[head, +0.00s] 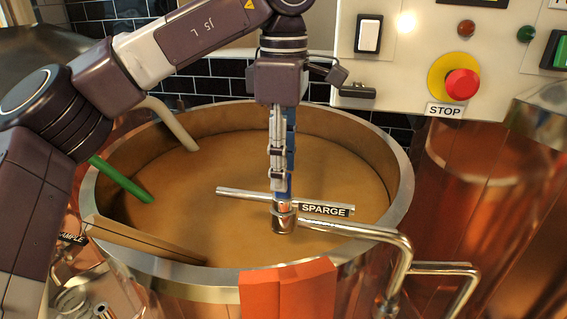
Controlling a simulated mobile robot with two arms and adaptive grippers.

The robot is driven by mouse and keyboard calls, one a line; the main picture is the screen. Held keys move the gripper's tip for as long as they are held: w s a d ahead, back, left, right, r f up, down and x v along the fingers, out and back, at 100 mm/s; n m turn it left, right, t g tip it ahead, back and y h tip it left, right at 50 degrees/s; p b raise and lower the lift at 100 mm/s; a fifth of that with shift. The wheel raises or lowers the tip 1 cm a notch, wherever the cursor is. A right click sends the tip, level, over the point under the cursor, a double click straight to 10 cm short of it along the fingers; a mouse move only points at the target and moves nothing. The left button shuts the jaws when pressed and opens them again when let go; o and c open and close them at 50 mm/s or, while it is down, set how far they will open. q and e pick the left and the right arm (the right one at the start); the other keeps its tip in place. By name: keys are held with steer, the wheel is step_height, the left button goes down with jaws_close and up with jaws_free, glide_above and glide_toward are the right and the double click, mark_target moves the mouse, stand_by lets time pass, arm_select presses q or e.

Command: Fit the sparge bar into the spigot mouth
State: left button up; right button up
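The sparge bar (240,193) is a thin silver tube with a black SPARGE label, lying across above the mash. My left gripper (282,182) points straight down at its middle, and its fingers, seen edge-on, look shut on a blue part there. The spigot (350,228) is a bent silver pipe reaching in over the tun's rim from the right. Its mouth (284,222) is directly below the bar's middle in the picture. The bar's lower end meets or overlaps the mouth; I cannot tell whether it is inside. My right gripper is not in view.
The round mash tun (396,200) has a broad metal rim. A green-handled tool (122,181) and a pale pipe (172,122) lean over its left side. An orange block (288,290) is at the front rim. A control panel (400,75) with a red stop button (462,84) stands behind right.

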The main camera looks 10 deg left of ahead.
arm_select(q)
step_height(320, 180, up, 5)
steer(key=p, duration=0.5)
